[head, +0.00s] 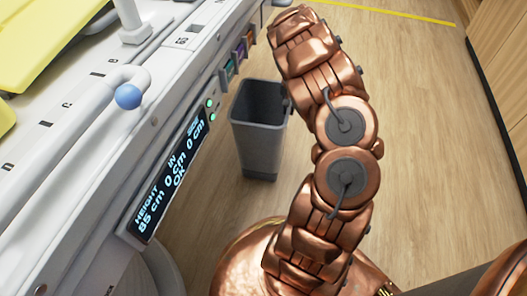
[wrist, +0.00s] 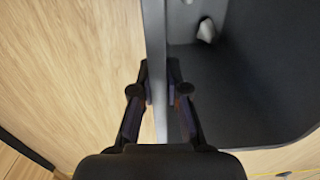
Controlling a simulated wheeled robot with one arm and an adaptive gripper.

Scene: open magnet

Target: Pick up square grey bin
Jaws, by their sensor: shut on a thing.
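The square grey bin (head: 259,142) is upright, beside the white machine, with its open top facing up. In the wrist view, the bin's wall (wrist: 155,60) runs between the two fingers of my gripper (wrist: 160,90), one finger outside and one inside the dark interior. My gripper is shut on this wall near the rim. A small pale crumpled thing (wrist: 206,31) is inside the bin. In the head view my arm hides most of my gripper at the bin's right rim. I cannot tell whether the bin's base touches the floor.
The white machine (head: 95,130) with a lit display (head: 172,178) stands close on the bin's left. A blue-tipped handle (head: 128,96) sticks out from it. Wooden cabinets (head: 500,60) stand at the right. The wood floor (head: 410,130) between them is clear.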

